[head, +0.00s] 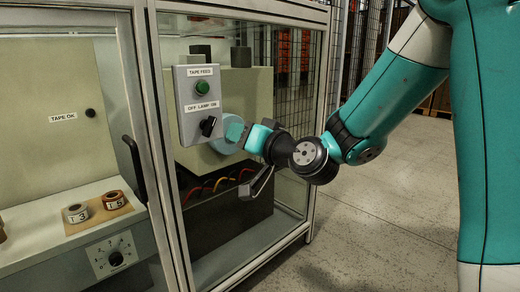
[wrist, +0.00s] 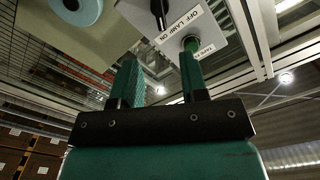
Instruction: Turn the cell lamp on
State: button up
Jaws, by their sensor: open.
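The lamp switch (head: 208,126) is a black rotary knob under an "OFF LAMP ON" label on a grey control box. It also shows in the wrist view at the top (wrist: 160,10), above the gap between my fingers. I cannot tell surely which label it points to. My gripper (head: 238,133) is open and empty, just right of the switch in the head view, apart from it. In the wrist view both teal fingers (wrist: 160,72) are spread. The right finger partly overlaps the green button.
The green TAPE FEED button (head: 202,88) sits above the switch on the grey box (head: 190,112). A light-blue roll (head: 220,146) shows behind my fingers. A dark door handle (head: 134,168) is left. Tape rolls (head: 76,213) lie lower left.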

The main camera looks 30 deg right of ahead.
jog(key=shift+b+v, duration=1.85)
jog(key=shift+v, duration=0.8)
jog(key=s+a+f+n+g+y+p, duration=0.25)
jog(key=s+a+f+n+g, duration=0.3)
jog(key=s+a+g, duration=0.4)
jog(key=s+f+n+g+h+p, duration=0.25)
jog(key=s+n+g, duration=0.35)
jog(key=s, duration=0.6)
notch_tip(320, 180, up, 37)
jog(key=s+m+g+p, duration=0.1)
jog(key=g+p, duration=0.1)
jog(key=p, duration=3.5)
jog(key=shift+a+r+h, duration=0.15)
jog(key=shift+a+h, duration=0.05)
jog(key=shift+h, duration=0.2)
